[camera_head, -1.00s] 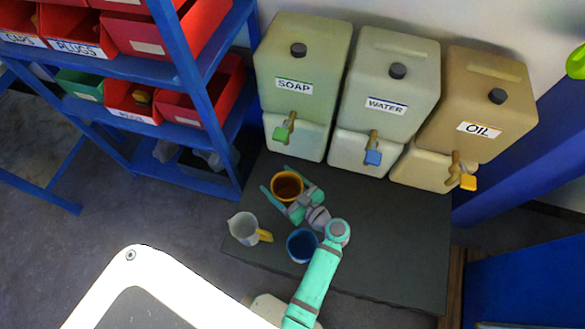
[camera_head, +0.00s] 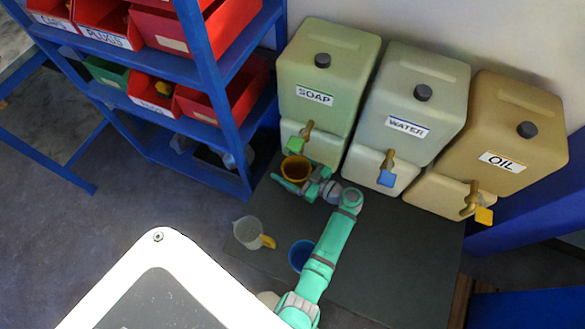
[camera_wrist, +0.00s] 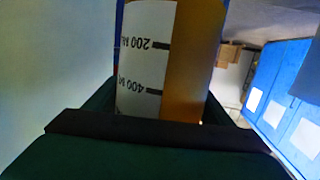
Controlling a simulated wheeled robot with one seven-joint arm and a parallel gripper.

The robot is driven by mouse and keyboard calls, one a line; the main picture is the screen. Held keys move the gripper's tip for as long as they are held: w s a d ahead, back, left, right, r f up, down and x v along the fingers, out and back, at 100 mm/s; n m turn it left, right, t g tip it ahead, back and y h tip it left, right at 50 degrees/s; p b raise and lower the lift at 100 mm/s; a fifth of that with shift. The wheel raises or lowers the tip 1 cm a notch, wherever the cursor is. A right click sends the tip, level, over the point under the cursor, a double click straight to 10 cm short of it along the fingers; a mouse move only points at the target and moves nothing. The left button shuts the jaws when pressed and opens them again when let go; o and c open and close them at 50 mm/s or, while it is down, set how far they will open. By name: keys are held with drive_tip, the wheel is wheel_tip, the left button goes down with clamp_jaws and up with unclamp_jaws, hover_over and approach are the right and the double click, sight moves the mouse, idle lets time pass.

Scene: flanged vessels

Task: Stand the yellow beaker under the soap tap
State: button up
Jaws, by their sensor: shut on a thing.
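The yellow beaker (camera_head: 296,169) is upright between the fingers of my gripper (camera_head: 298,180), which is shut on it. It is just below and in front of the soap tap (camera_head: 299,139), which has a green handle and sits on the pale green SOAP vessel (camera_head: 325,75). Whether the beaker rests on the dark table or is held above it, I cannot tell. In the wrist view the beaker (camera_wrist: 195,60) fills the middle, with a white scale marked 200 and 400 upside down.
A WATER vessel (camera_head: 420,95) and an OIL vessel (camera_head: 505,125) stand to the right. A clear jug (camera_head: 248,232) with a yellow handle and a blue beaker (camera_head: 300,254) stand on the dark table (camera_head: 400,260) nearer me. A blue shelf (camera_head: 215,80) with bins is close on the left.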

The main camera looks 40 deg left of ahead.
drive_tip(key=shift+w+a+f, duration=0.2)
drive_tip(key=shift+w+f, duration=0.15)
drive_tip(key=shift+f, duration=0.2)
drive_tip(key=shift+w+a+f, duration=0.2)
drive_tip(key=shift+w+f, duration=0.15)
drive_tip(key=shift+f, duration=0.15)
drive_tip(key=f, duration=0.1)
drive_tip(key=w+f, duration=0.1)
drive_tip(key=f, duration=0.2)
drive_tip(key=shift+w+f, duration=0.2)
drive_tip(key=shift+w, duration=0.2)
drive_tip(key=shift+s+f, duration=0.1)
drive_tip(key=shift+f, duration=0.15)
drive_tip(key=shift+a, duration=0.1)
drive_tip(key=o, duration=1.2)
drive_tip(key=shift+f, duration=0.15)
